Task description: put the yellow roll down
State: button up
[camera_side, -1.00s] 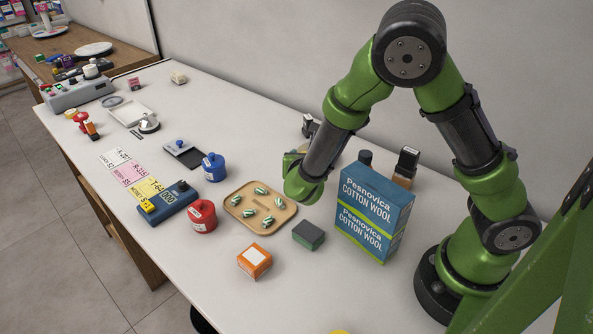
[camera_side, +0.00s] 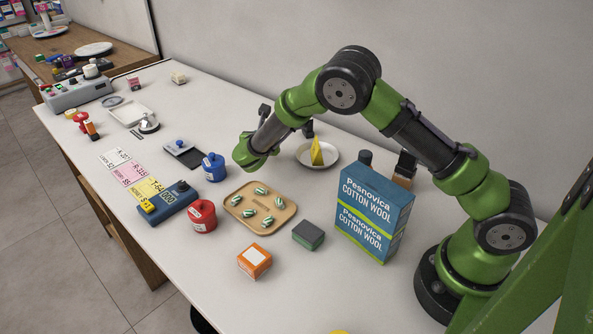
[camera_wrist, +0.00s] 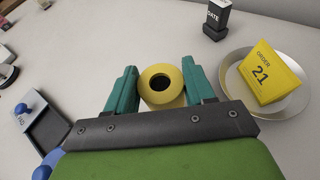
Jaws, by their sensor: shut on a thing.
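The yellow roll (camera_wrist: 145,83) stands between the teal fingers of my gripper (camera_wrist: 160,88) in the wrist view, its round dark hole facing the camera. The fingers are shut on it from both sides. In the side view my gripper (camera_side: 252,160) is over the back part of the counter, behind the blue jar and the wooden tray. The roll is hidden there by the green hand, and I cannot tell whether it touches the counter.
A plate (camera_side: 331,161) with a yellow order card (camera_side: 317,151) lies right of my gripper. A date stamp (camera_wrist: 217,18) stands behind. The ink pad (camera_side: 184,154), blue jar (camera_side: 213,167) and wooden tray (camera_side: 233,209) are close by. The cotton wool box (camera_side: 372,213) stands farther right.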

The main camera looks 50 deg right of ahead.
jog(key=shift+f, duration=1.55)
jog(key=shift+s+f, duration=0.1)
jog(key=o, duration=1)
jog(key=shift+o, duration=0.2)
